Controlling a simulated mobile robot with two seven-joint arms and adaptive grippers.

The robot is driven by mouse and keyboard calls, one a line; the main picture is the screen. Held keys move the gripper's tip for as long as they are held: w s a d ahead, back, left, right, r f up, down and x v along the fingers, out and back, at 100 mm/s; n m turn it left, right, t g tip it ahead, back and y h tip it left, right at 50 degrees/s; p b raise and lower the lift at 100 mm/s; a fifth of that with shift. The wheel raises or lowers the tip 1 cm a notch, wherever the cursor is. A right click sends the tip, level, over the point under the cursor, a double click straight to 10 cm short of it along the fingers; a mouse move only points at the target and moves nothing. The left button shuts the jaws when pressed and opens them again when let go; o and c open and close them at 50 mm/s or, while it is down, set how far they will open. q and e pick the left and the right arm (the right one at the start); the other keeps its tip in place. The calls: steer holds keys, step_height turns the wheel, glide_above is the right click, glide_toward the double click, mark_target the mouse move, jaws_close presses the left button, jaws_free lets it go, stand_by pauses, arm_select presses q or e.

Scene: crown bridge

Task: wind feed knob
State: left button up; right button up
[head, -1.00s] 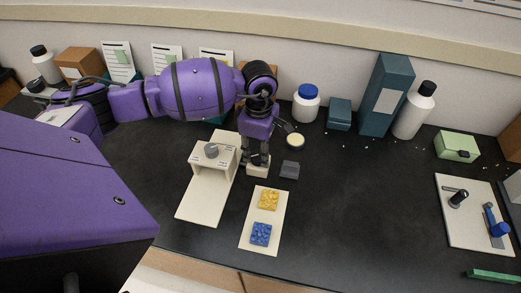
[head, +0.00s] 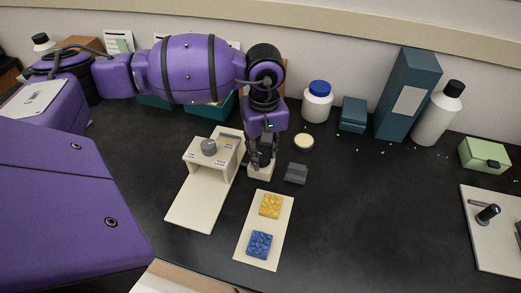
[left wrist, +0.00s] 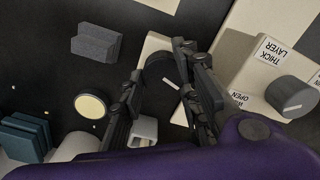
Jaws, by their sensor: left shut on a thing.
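My left gripper (head: 262,158) points down over a small cream block (head: 259,173), right of the labelled cream stand. In the left wrist view its fingers (left wrist: 163,88) are on both sides of a black round knob (left wrist: 157,70) with a white pointer line, and are shut on it. The knob sits on the cream block and is mostly hidden by the fingers in the head view. A grey knob (head: 208,147) stands on top of the cream stand (head: 198,163). In the wrist view this grey knob (left wrist: 291,97) is beside "OPEN" and "THICK LAYER" labels. My right gripper is out of view.
A grey notched block (head: 296,173) lies right of the gripper. A cream plate (head: 251,218) holds a yellow (head: 270,206) and a blue textured square (head: 259,244) in front. A round pale-topped jar (head: 304,142) stands behind. The dark bench is clear at centre right.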

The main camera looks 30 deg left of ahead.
mark_target(264, 153)
arm_select(q)
steer(key=shift+w+r+m+b, duration=0.3)
steer(key=shift+m+b, duration=0.1)
steer(key=shift+m, duration=0.4)
steer(key=o, duration=1.1)
steer(key=shift+f, duration=0.15)
steer(key=shift+s, duration=0.1)
step_height(264, 153, up, 12)
steer(key=shift+r, duration=0.1)
